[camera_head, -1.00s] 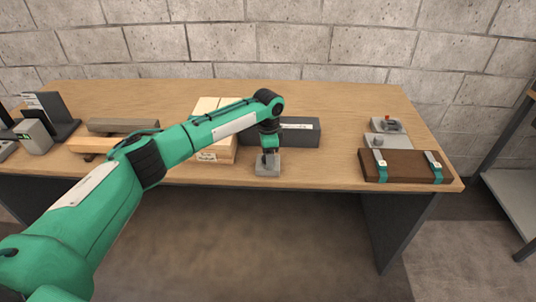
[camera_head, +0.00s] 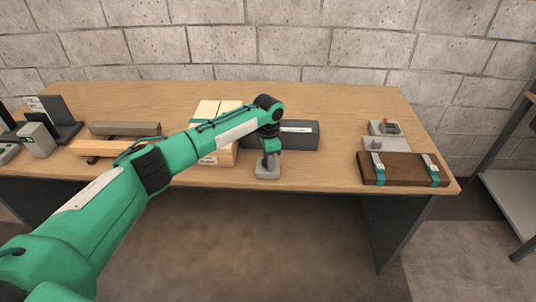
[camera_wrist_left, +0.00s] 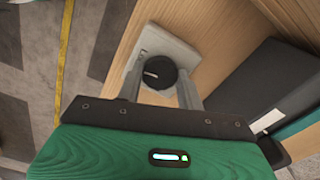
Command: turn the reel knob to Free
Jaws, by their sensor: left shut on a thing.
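The reel knob (camera_wrist_left: 158,73) is a round black knob with a white pointer mark, on a small light grey box, in the left wrist view. The box (camera_head: 267,174) sits near the table's front edge in the head view. My left gripper (camera_head: 268,160) points down over the box. In the left wrist view its two grey fingers (camera_wrist_left: 160,78) are on either side of the knob, shut on it. Any lettering around the knob is too small or hidden to read. My right gripper is in neither view.
A dark grey box (camera_head: 300,135) stands just behind the knob's box. Light wooden blocks (camera_head: 224,156) lie to its left. The table between is clear.

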